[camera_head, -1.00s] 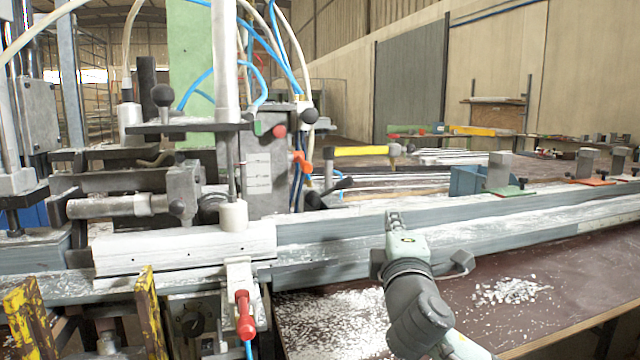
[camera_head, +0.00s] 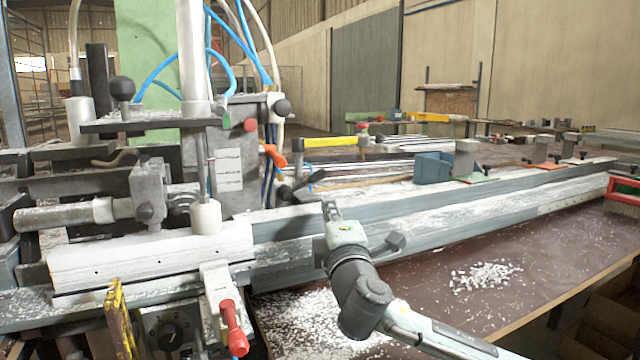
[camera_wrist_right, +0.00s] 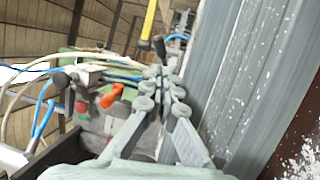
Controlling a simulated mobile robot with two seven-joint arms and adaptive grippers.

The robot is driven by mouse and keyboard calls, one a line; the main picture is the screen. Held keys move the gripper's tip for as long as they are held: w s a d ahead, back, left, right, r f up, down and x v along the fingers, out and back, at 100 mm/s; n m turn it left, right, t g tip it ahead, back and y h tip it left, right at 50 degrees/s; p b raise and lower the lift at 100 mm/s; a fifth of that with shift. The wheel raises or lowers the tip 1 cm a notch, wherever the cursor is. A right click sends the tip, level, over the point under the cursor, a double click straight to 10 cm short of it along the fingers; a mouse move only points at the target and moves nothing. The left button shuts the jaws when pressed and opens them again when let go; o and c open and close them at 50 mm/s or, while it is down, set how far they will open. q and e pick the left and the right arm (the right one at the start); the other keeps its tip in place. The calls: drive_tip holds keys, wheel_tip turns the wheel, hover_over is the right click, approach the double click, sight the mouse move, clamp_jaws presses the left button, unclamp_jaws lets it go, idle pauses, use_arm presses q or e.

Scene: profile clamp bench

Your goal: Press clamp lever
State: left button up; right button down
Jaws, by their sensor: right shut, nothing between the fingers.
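The clamp bench has a lever with a red grip (camera_head: 233,328) low on its front, pointing down below the white clamped block (camera_head: 150,262). An orange-red lever (camera_head: 272,154) sits higher, on the grey valve box (camera_head: 236,170); an orange part (camera_wrist_right: 111,96) shows left of my fingers in the right wrist view. I cannot tell for sure which is the clamp lever. My right gripper (camera_head: 331,210) is shut and empty, in front of the long grey profile and right of both levers. It also shows in the right wrist view (camera_wrist_right: 164,72), fingers together. My left gripper is out of view.
The long grey profile (camera_head: 420,208) runs right across the bench. A yellow-handled tool (camera_head: 345,142) and a blue bin (camera_head: 433,168) lie behind it. White chips (camera_head: 485,276) litter the brown table.

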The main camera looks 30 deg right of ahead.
sight(319, 179)
drive_tip(key=p+x, duration=0.1)
drive_tip(key=x, duration=0.9)
drive_tip(key=shift+p, duration=0.35)
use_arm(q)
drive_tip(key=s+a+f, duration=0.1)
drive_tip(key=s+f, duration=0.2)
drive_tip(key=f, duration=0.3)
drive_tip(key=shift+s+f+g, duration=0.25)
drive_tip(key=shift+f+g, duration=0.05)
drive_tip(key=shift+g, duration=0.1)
use_arm(e)
drive_tip(key=shift+w+d, duration=0.2)
drive_tip(key=shift+w, duration=0.35)
drive_tip(key=shift+d, duration=0.1)
